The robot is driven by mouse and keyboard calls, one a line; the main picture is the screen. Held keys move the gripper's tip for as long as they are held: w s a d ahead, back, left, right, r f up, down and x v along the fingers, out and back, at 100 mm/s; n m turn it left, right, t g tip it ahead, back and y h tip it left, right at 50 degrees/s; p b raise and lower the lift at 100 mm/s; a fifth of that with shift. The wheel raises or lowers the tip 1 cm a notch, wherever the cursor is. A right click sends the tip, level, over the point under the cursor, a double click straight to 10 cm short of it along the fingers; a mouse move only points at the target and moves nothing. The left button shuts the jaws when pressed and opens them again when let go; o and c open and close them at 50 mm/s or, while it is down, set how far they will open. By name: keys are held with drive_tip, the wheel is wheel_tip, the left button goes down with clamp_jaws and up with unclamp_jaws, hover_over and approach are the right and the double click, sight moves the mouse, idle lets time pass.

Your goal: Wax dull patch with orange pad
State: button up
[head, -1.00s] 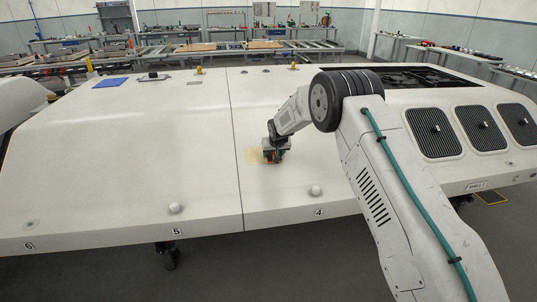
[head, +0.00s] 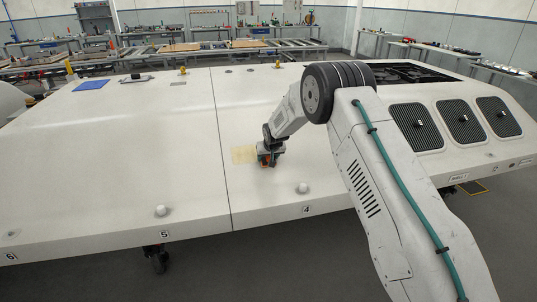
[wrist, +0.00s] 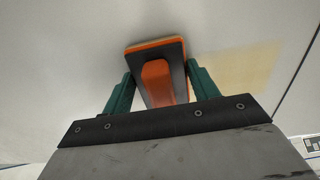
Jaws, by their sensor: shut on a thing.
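The dull patch (head: 242,155) is a pale yellow square on the white panel (head: 130,150), just right of a dark seam in the head view. It also shows in the wrist view (wrist: 236,76). My gripper (head: 268,157) is over the panel just right of the patch. Its green fingers are shut on the orange handle of the orange pad (wrist: 158,84), which has a dark backing and an orange rim. The pad (head: 265,161) is mostly hidden by my gripper in the head view. It is at or very near the surface; I cannot tell if it touches.
A white knob (head: 303,188) stands near the front edge, another (head: 161,210) farther left. Dark grilles (head: 416,126) lie on the right. A blue sheet (head: 91,85) lies at the back left. The panel around the patch is clear.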

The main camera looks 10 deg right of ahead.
sight(263, 163)
drive_tip(key=shift+s+a, duration=0.1)
drive_tip(key=shift+a, duration=7.3)
drive_tip(key=shift+d+f, duration=0.1)
drive_tip(key=shift+d, duration=7.55)
drive_tip(key=shift+s+f, duration=0.35)
drive_tip(key=shift+s, duration=0.2)
drive_tip(key=shift+s+f, duration=0.3)
drive_tip(key=shift+s, duration=0.2)
drive_tip(key=shift+a, duration=7.6)
drive_tip(key=shift+d, duration=3.25)
drive_tip(key=shift+d+r, duration=0.1)
drive_tip(key=shift+d, duration=4.2)
